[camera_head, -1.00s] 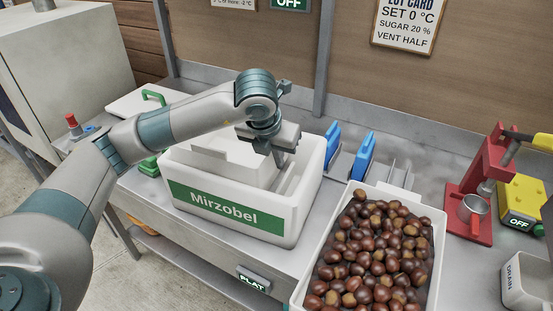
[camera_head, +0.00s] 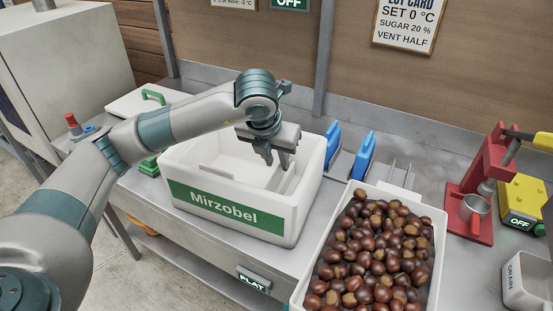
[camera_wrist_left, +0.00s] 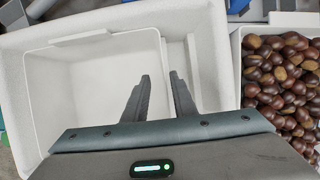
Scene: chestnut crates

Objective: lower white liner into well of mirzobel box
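The white Mirzobel box (camera_head: 300,217), with its green label, stands on the bench in the head view; its rim also shows in the wrist view (camera_wrist_left: 70,22). The white liner (camera_wrist_left: 85,85) sits down inside the box's wide left compartment, with its rim below the box rim. In the head view the liner (camera_head: 228,165) looks empty and roughly level. My left gripper (camera_head: 275,158) is over the box, fingers apart. In the wrist view its fingertips (camera_wrist_left: 160,82) are on either side of the liner's right wall. Whether they touch it is unclear. My right gripper is out of view.
A white crate of chestnuts (camera_head: 436,240) stands close to the right of the box. Blue upright pieces (camera_head: 364,156) are behind it. A red press (camera_head: 478,205) stands farther right. A white lid with a green handle (camera_head: 152,97) lies behind at left.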

